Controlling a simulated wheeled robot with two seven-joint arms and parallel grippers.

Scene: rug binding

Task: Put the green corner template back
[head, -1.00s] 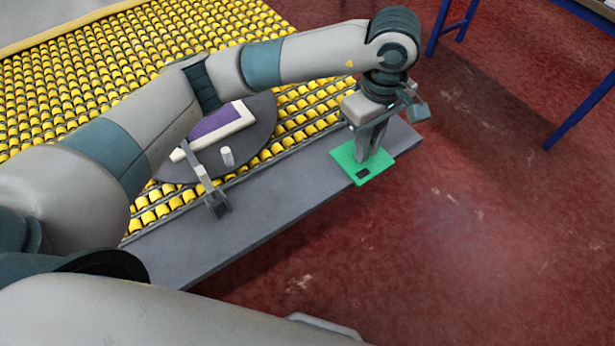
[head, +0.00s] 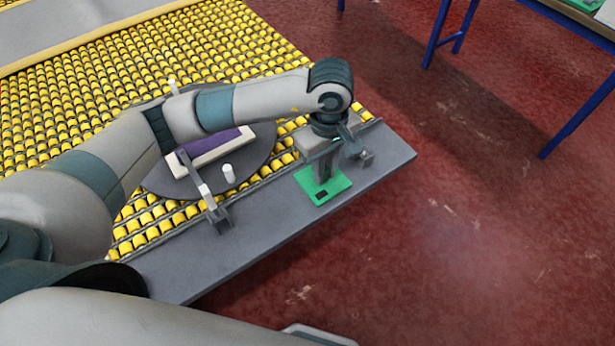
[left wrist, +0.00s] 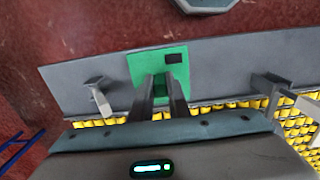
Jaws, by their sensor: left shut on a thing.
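The green corner template (head: 328,191) is a flat green square with a small dark patch. My left gripper (head: 323,176) points down and is shut on it, over the grey ledge (head: 270,215) at the front of the roller table. In the left wrist view, the template (left wrist: 158,65) shows beyond the two finger ends (left wrist: 160,82), which hide its near middle part. I cannot tell whether it touches the ledge or is a little above it. My right gripper is not in view.
A metal bracket (head: 219,216) stands on the ledge to the left; another (head: 362,155) is right of the gripper. A dark disc (head: 258,158) with a purple, white-edged piece (head: 215,145) and white pegs (head: 229,173) lies on yellow rollers.

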